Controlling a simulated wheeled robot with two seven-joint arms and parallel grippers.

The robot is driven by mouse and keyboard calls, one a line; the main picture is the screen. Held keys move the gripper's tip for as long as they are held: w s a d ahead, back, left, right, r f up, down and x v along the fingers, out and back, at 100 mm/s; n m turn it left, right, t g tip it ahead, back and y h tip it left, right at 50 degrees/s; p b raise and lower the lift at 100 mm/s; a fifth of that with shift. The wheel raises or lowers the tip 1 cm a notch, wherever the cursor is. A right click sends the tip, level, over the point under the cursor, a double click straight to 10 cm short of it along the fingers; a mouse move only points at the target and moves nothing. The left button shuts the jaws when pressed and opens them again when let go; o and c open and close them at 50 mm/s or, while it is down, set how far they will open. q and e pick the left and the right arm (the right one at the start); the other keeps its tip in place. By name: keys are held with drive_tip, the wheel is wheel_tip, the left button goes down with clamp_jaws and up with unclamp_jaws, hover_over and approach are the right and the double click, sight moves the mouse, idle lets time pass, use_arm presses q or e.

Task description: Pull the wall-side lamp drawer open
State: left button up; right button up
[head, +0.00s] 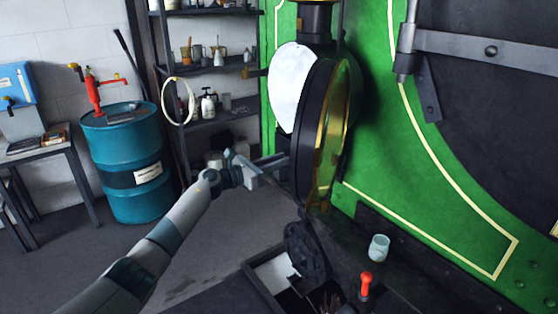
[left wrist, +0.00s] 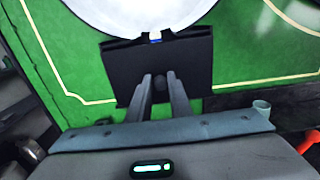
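The lamp (head: 311,130) is a black drum with a brass rim on the green front of the tram, a pale round disc (head: 293,85) beside it. In the left wrist view, a black box-like drawer front (left wrist: 190,68) sits below the white disc, with a small dark round knob (left wrist: 160,81) in its middle. My left gripper (head: 284,162) reaches the lamp's left side. In the left wrist view its two fingers (left wrist: 160,84) stand apart, one on each side of the knob; contact is not clear. In the head view the drawer front is hard to make out. My right gripper is not in view.
A glass jar (head: 378,248) and a red-handled tool (head: 365,287) stand below the lamp.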

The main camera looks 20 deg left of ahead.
use_arm(q)
clamp_jaws()
drive_tip(key=b+v, duration=0.2)
drive_tip(key=v, duration=1.3)
drive_tip(key=shift+w, duration=0.15)
drive_tip(key=o, duration=0.8)
unclamp_jaws()
